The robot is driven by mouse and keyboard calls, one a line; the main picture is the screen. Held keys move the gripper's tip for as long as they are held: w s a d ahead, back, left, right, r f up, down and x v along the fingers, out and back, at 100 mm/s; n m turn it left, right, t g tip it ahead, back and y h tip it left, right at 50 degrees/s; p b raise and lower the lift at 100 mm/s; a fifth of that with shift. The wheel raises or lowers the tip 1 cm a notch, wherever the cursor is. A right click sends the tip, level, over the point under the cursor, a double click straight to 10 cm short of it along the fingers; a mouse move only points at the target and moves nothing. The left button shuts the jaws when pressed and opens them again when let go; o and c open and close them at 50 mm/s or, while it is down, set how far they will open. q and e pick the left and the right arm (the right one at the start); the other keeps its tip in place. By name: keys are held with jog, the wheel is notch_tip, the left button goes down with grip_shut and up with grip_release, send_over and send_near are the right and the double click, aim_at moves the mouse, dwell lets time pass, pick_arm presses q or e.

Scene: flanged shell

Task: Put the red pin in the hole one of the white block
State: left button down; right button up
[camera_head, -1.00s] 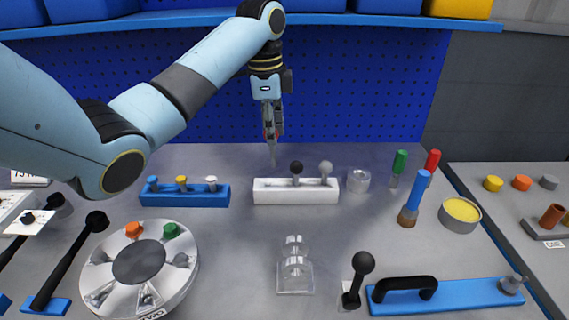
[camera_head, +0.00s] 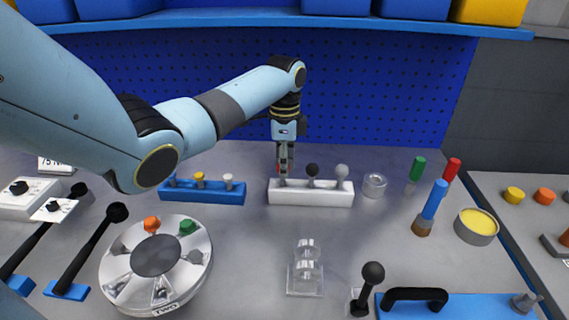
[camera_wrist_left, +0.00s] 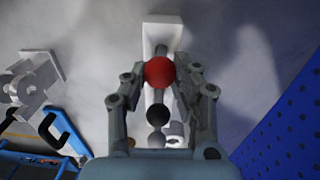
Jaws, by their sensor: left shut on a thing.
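The white block (camera_head: 322,199) lies across the middle of the table, below the pegboard. A black-headed pin (camera_head: 312,171) and a grey-headed pin (camera_head: 342,172) stand upright in its middle and right. My left gripper (camera_head: 284,165) is shut on the red pin (camera_head: 278,168), over the block's left end. The pin's grey lower end meets the block's top there; I cannot tell how deep it sits. In the left wrist view, the red round head (camera_wrist_left: 159,72) sits between the fingers, in line with the block (camera_wrist_left: 160,28). My right gripper is not in view.
A blue block (camera_head: 205,197) with several pins stands to the left of the white block, and a clear round cup (camera_head: 375,185) to its right. A silver dial (camera_head: 205,250) and a clear stand (camera_head: 305,282) are in front. Bare table lies between them.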

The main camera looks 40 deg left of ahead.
pick_arm(q)
jog(key=c, duration=1.1)
grip_release()
jog(key=shift+o, duration=0.2)
notch_tip(320, 180, up, 12)
jog(key=shift+w+a, duration=0.15)
jog(key=shift+a, duration=0.05)
jog(key=shift+d, duration=0.1)
